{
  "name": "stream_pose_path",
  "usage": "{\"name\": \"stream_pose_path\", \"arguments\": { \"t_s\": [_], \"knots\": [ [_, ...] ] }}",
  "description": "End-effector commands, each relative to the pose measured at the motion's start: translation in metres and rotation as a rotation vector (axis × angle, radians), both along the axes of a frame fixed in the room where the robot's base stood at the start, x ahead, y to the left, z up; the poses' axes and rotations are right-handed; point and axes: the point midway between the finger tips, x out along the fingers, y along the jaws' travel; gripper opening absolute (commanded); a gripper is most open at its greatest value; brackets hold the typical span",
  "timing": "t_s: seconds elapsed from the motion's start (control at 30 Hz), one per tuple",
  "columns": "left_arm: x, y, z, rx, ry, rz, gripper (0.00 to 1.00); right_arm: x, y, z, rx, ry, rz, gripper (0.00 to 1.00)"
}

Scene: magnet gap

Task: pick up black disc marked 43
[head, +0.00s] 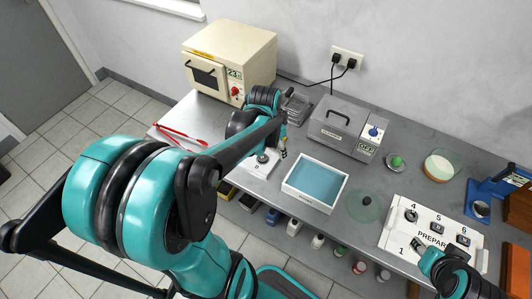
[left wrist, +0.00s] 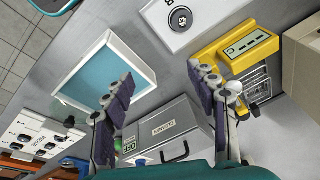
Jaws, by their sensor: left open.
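A black disc (left wrist: 181,18) sits on a white plate (left wrist: 205,10) at the top of the left wrist view. Its mark is too small to read. In the head view a dark round piece (head: 263,158) shows on the white plate. My left gripper (left wrist: 160,95) is open and empty, its two fingers spread above the bench, with the disc beyond and between the fingertips. In the head view the left gripper (head: 283,143) is close to that plate, partly hidden by my arm. My right gripper (head: 419,245) is over the left part of the white numbered panel (head: 390,240); its jaws are unclear.
A white tray with blue inside (head: 315,184) lies right of the plate. A grey box (head: 340,128) stands behind, with a yellow meter (left wrist: 240,47) near the disc. The oven (head: 230,58) and red tongs (head: 182,135) are at left. Several dark pieces sit on the numbered panel.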

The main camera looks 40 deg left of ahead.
Motion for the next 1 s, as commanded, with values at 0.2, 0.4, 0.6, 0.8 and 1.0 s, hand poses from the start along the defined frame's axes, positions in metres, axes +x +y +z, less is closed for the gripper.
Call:
{"name": "stream_pose_path", "arguments": {
  "t_s": [0.2,0.4,0.6,0.8,1.0],
  "knots": [
    [0.008,0.053,-0.028,-0.029,0.104,-0.109,0.58,0.0,0.0,0.022,0.0,0.0,0.0,0.4],
    [0.006,0.069,-0.047,-0.047,0.134,-0.157,0.58,0.0,0.0,0.024,0.0,0.0,0.0,0.4],
    [0.008,0.068,-0.071,-0.047,0.136,-0.163,0.58,0.0,0.0,0.017,0.0,0.0,0.0,0.4],
    [0.01,0.064,-0.1,-0.047,0.136,-0.164,0.58,0.0,0.0,0.007,0.0,0.0,0.0,0.4],
    [0.012,0.062,-0.121,-0.046,0.136,-0.162,0.58,0.0,0.0,0.001,0.0,0.0,0.0,0.4]
  ]
}}
